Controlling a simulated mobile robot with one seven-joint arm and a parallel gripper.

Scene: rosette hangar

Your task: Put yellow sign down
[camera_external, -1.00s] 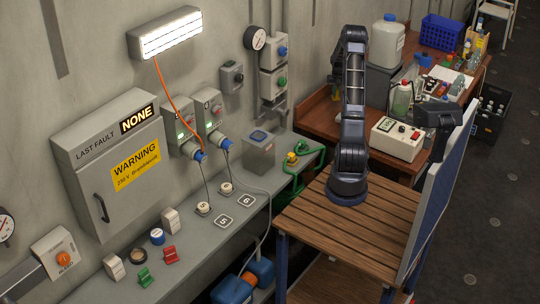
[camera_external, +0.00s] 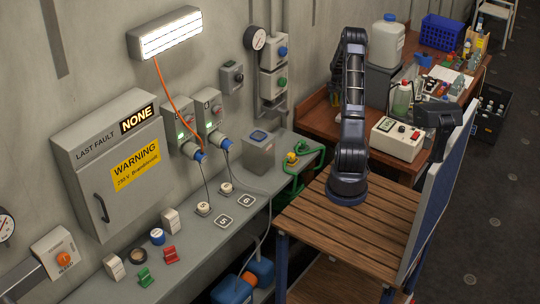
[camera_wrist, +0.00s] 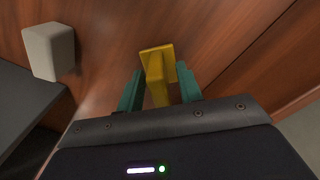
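In the wrist view, the yellow sign (camera_wrist: 157,70) has a block-like far end and a narrower stem pointing back towards my gripper. My gripper (camera_wrist: 160,80) has its two green fingers on either side of the sign, with narrow gaps showing beside the stem. The fingers look open around it. Reddish-brown wood lies behind the sign; I cannot tell whether the sign touches it.
A pale block (camera_wrist: 49,52) stands left of the sign, near a dark grey edge (camera_wrist: 22,105). In the external view, a grey box (camera_external: 388,84) with a white canister (camera_external: 386,43), a beige device (camera_external: 397,139) and bottles crowd the desk.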

